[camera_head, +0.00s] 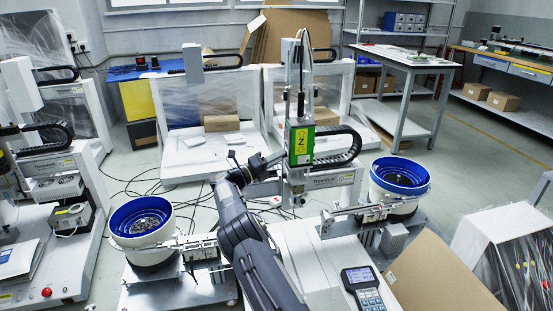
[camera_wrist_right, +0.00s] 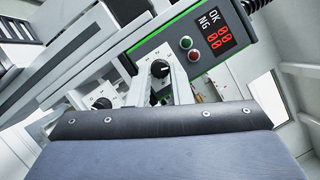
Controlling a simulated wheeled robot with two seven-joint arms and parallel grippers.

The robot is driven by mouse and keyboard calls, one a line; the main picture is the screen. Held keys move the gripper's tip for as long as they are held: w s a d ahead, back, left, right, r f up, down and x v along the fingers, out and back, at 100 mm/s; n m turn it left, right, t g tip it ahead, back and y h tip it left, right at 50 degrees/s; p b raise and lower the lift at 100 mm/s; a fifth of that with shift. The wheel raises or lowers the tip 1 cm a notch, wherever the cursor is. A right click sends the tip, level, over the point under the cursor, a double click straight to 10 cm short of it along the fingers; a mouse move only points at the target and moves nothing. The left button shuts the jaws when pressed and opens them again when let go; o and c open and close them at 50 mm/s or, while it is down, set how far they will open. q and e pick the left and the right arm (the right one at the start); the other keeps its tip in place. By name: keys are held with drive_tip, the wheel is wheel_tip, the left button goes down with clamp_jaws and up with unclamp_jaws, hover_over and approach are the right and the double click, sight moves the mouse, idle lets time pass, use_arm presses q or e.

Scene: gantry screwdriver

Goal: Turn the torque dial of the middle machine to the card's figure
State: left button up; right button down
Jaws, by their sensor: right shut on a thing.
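The middle machine (camera_head: 301,143) has a green Z-axis unit on its gantry. My right gripper (camera_head: 270,160) reaches its control panel from the left; the dials are hidden in the head view. In the right wrist view, the light fingers of my right gripper (camera_wrist_right: 161,82) are shut around a black dial (camera_wrist_right: 160,68) with a white scale plate. A second black dial (camera_wrist_right: 101,103) sits lower left, free of the fingers. I cannot read the scale figures or tell which label each dial carries. I cannot make out the card. My left gripper is not in view.
Blue-rimmed feeder bowls (camera_head: 141,219) (camera_head: 400,176) flank the machine. A handheld keypad (camera_head: 363,288) lies in front.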

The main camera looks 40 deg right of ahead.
drive_tip(key=shift+s+r+n+t+y+p, duration=0.1)
drive_tip(key=shift+n+t+y+p, duration=0.2)
drive_tip(key=shift+n+p, duration=0.6)
drive_tip(key=shift+w+r+n+t+y+p, duration=0.15)
drive_tip(key=shift+n+y+p, duration=0.35)
drive_tip(key=shift+n, duration=0.65)
drive_tip(key=shift+s+r+n+t+y+p, duration=0.15)
drive_tip(key=shift+n+t+y+p, duration=0.15)
drive_tip(key=shift+n+p, duration=0.65)
drive_tip(key=shift+f, duration=0.1)
drive_tip(key=c, duration=1.3)
unclamp_jaws()
drive_tip(key=shift+w+a+p, duration=0.25)
drive_tip(key=shift+a+p, duration=0.15)
drive_tip(key=shift+a, duration=1.6)
drive_tip(key=shift+w+a+p, duration=0.2)
drive_tip(key=shift+a+p, duration=0.2)
drive_tip(key=shift+a, duration=1.55)
